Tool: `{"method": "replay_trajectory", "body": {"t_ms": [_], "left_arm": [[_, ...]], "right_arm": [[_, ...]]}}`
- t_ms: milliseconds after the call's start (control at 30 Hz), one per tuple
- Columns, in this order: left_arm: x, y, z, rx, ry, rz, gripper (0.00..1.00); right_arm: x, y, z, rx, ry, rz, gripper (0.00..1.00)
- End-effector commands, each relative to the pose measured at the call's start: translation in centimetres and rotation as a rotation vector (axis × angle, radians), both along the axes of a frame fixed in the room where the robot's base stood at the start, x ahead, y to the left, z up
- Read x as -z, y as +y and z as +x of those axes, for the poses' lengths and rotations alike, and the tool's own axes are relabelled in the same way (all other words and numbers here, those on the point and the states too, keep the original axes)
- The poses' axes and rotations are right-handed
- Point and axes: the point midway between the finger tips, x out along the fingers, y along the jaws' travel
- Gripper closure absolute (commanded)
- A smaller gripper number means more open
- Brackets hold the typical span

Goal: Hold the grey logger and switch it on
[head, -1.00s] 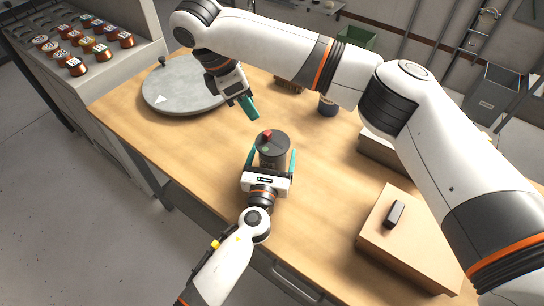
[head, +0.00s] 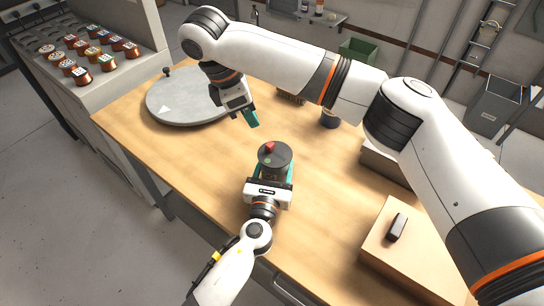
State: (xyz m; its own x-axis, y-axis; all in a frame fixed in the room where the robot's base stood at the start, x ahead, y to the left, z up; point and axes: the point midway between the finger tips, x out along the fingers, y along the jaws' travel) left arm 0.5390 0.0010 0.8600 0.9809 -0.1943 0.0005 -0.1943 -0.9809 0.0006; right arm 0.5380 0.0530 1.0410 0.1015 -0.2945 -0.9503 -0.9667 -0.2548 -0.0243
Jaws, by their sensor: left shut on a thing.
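The grey logger (head: 275,155) is a dark grey upright cylinder on the wooden table, with a red switch part (head: 269,147) and a small green spot on its top. My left gripper (head: 275,172) is shut on its body from the near side, with a teal finger at each side. My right gripper (head: 251,117) hangs above the table, behind and left of the logger and apart from it. Its teal fingertip part points down; I cannot make out a gap between its fingers.
A round grey disc (head: 185,108) with a knob lies at the table's far left. A box (head: 400,262) with a small dark object (head: 397,227) on it stands at the right. A dark cup (head: 330,118) stands behind. Several orange-brown jars sit on the left cabinet.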

Motion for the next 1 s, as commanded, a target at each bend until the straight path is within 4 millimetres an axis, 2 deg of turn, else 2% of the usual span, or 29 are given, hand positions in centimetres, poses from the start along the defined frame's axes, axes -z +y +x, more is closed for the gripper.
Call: {"method": "replay_trajectory", "body": {"t_ms": [233,400,500,667,1000], "left_arm": [[0.1,0.0,0.0,-0.001,0.001,0.000,0.70],[0.0,0.0,0.0,-0.001,0.001,0.000,0.70],[0.0,0.0,0.0,0.000,0.001,0.000,0.70],[0.0,0.0,0.0,0.000,0.001,0.000,0.70],[0.0,0.0,0.0,0.000,0.001,0.000,0.70]], "right_arm": [[0.7,-0.4,0.8,0.374,-0.072,0.317,1.00],[0.0,-1.4,1.8,0.675,-0.102,0.533,1.00],[-0.4,-1.9,2.2,0.798,-0.110,0.613,1.00],[-0.8,-2.4,2.6,0.882,-0.113,0.666,1.00],[-0.7,-2.3,2.6,0.884,-0.113,0.666,1.00]]}}
